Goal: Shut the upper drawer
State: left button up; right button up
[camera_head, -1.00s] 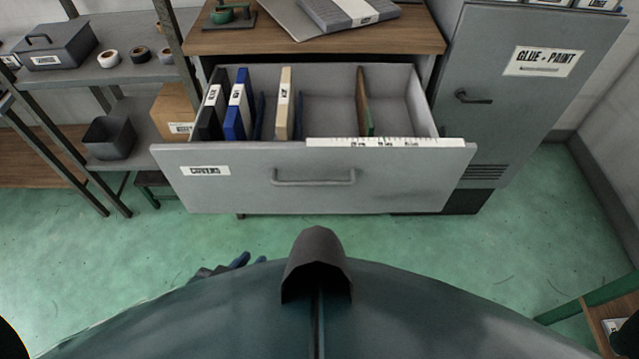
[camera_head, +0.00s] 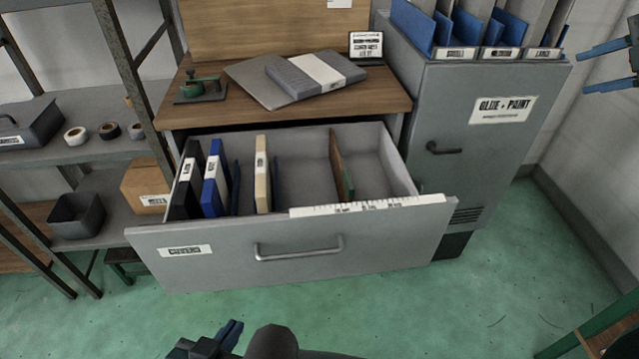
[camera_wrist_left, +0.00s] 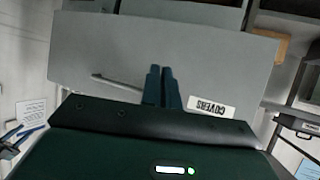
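The grey upper drawer (camera_head: 370,243) is pulled out from under the wooden desk top. Its front has a bar handle (camera_head: 300,248) and a "COVERS" label (camera_head: 185,250). My left gripper (camera_head: 234,325) is at the bottom of the head view, apart from and in front of the drawer. In the left wrist view its blue fingers (camera_wrist_left: 160,72) are side by side, shut and empty, with the drawer front (camera_wrist_left: 210,60) beyond them. My right gripper (camera_head: 582,70) is at the upper right, fingers spread and empty, away from the drawer.
Binders (camera_head: 212,180) and a divider (camera_head: 340,165) stand in the drawer. A white ruled strip (camera_head: 370,205) lies along its front's top edge. A "GLUE + PAINT" cabinet (camera_head: 490,150) stands at right, a shelf rack (camera_head: 140,90) at left. Green floor in front is clear.

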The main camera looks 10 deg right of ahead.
pick_arm(q)
jog(key=w+d+r+m, duration=0.1)
jog(key=d+m, duration=0.1)
jog(key=m, duration=0.2)
jog(key=w+d+r+m, duration=0.1)
jog(key=w+d+m, duration=0.1)
jog(key=m, duration=0.2)
jog(key=w+d+r+m, duration=0.1)
jog(key=d+m, duration=0.1)
jog(key=m, duration=0.2)
jog(key=shift+w+d+g+h, duration=0.1)
jog(key=shift+w+g+h, duration=0.1)
jog(key=shift+g+h, duration=0.2)
grip_shut()
jog(key=m, duration=0.3)
jog(key=m+g+y, duration=0.2)
jog(key=m+y, duration=0.4)
jog(key=m, duration=1.1)
send_near(257, 266)
jog(key=shift+x, duration=3.05)
jog(key=shift+f, duration=0.1)
